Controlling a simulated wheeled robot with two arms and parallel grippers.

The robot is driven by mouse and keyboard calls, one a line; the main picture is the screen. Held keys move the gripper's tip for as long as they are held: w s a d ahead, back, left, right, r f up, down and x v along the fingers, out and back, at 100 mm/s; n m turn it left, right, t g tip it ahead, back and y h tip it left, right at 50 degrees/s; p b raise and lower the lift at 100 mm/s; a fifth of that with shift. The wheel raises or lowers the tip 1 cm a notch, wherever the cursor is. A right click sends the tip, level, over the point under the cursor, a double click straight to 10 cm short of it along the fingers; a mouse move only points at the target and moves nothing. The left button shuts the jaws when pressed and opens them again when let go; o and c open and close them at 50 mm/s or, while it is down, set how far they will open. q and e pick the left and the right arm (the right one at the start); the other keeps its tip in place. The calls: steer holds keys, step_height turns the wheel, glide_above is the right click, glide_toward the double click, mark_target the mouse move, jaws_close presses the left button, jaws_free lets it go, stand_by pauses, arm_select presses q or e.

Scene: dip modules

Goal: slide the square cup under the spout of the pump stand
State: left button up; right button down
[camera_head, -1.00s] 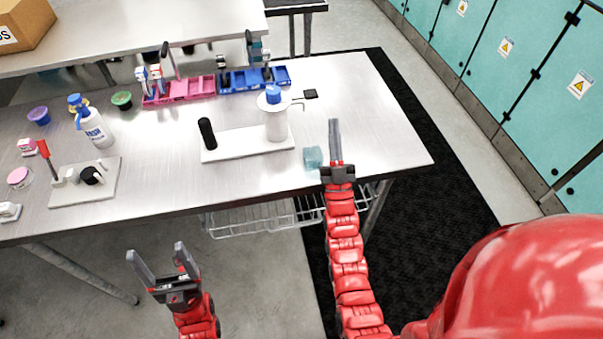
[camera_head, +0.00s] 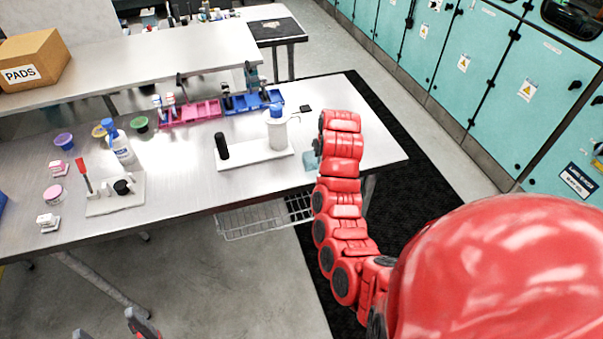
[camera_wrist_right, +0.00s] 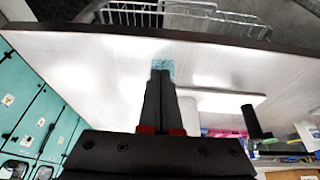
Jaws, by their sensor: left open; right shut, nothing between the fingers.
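The square cup (camera_head: 310,160) is a small teal block-like cup on the steel table, near its front edge. It stands to the right of the white pump bottle (camera_head: 277,132) with its blue top, on the pump stand's white base (camera_head: 250,158). The bottle's thin spout (camera_head: 294,119) points right. My right arm partly covers the cup in the head view and hides the right gripper there. In the right wrist view, my right gripper (camera_wrist_right: 160,75) is shut and empty, with the cup (camera_wrist_right: 163,64) at its fingertips; contact is unclear. My left gripper (camera_head: 108,327) is open, low at the bottom left.
A black post (camera_head: 222,147) stands on the base's left end. A flat black square (camera_head: 305,108) lies behind the spout. Pink (camera_head: 190,113) and blue (camera_head: 252,103) bins line the back. A stand with a red handle (camera_head: 115,195) is left. A wire rack hangs below the table.

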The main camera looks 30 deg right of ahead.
mark_target(310, 163)
steer(key=shift+g, duration=0.4)
steer(key=b+x, duration=0.1)
steer(key=x, duration=0.2)
steer(key=b+x, duration=0.2)
steer(key=x, duration=0.1)
steer(key=b+x, duration=0.2)
steer(key=x, duration=0.1)
steer(key=shift+w+a, duration=0.25)
steer(key=shift+w, duration=0.15)
steer(key=shift+w+d+f+p, duration=0.1)
steer(key=shift+w+p, duration=0.1)
steer(key=shift+w, duration=0.25)
steer(key=shift+w+d+f+p, duration=0.1)
steer(key=shift+w+p, duration=0.1)
steer(key=shift+w, duration=0.25)
steer(key=shift+w+f, duration=0.1)
